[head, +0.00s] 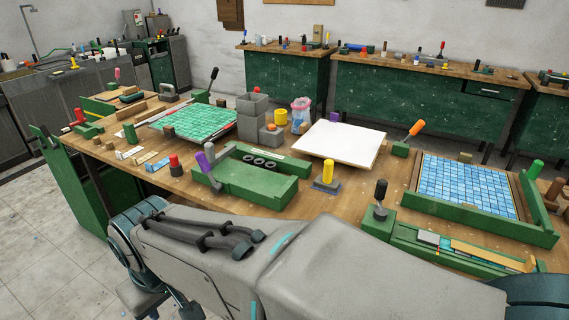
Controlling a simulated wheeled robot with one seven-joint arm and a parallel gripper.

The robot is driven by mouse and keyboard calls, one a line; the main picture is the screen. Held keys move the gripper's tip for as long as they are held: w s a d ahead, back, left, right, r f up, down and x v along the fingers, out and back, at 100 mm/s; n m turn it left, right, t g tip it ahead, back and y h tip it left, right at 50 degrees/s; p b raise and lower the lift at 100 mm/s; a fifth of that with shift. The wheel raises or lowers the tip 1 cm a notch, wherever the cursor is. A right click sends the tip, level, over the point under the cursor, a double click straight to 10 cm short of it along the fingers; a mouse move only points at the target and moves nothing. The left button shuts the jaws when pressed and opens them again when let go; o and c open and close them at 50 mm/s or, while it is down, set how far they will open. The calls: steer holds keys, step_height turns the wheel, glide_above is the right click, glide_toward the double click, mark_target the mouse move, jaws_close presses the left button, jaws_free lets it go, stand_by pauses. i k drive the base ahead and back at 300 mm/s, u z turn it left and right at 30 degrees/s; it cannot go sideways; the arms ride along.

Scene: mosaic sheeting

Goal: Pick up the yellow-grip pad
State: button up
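The yellow-grip pad (327,178) stands upright on the wooden workbench, near the middle of the head view. It has a yellow upright handle on a flat grey base. It sits just in front of the white sheet and right of the green tray-like fixture, apart from both. Its grip looks unobstructed from above. My grey arm crosses the foreground below it, but my gripper is not visible.
A green fixture (258,184) with a purple-handled lever is left of the pad. A white sheet (338,143) lies behind it. A black-knobbed lever (380,194) stands to its right. Blue mosaic (466,184) and green mosaic (195,122) sheets lie farther out.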

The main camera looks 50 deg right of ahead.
mark_target(325, 183)
steer(key=z, duration=0.75)
steer(key=i, duration=0.8)
steer(key=z, duration=1.2)
steer(key=i, duration=0.25)
steer(key=z, duration=0.2)
